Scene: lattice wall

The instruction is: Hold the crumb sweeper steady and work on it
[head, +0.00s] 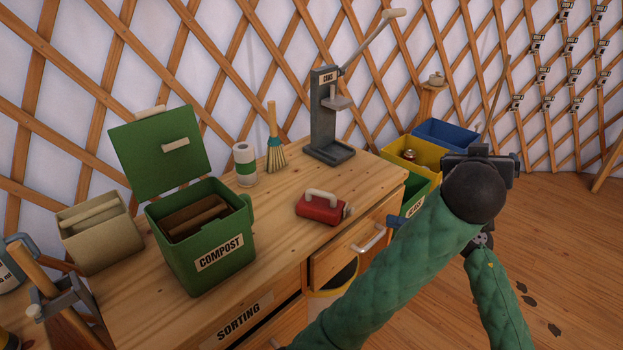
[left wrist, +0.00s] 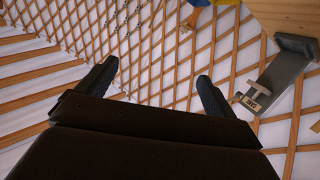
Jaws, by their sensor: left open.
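A red, boxy item with a cream handle (head: 318,209), which looks like the crumb sweeper, lies on the wooden bench top near its front right edge. No gripper touches it.
A green compost bin (head: 230,268) with its lid up stands on the bench. A roll (head: 244,165), a hand brush (head: 275,150) and a grey can press (head: 323,130) stand behind the red item. Yellow (head: 425,165) and blue (head: 455,128) bins stand right of the bench. A drawer (head: 350,250) is at the front.

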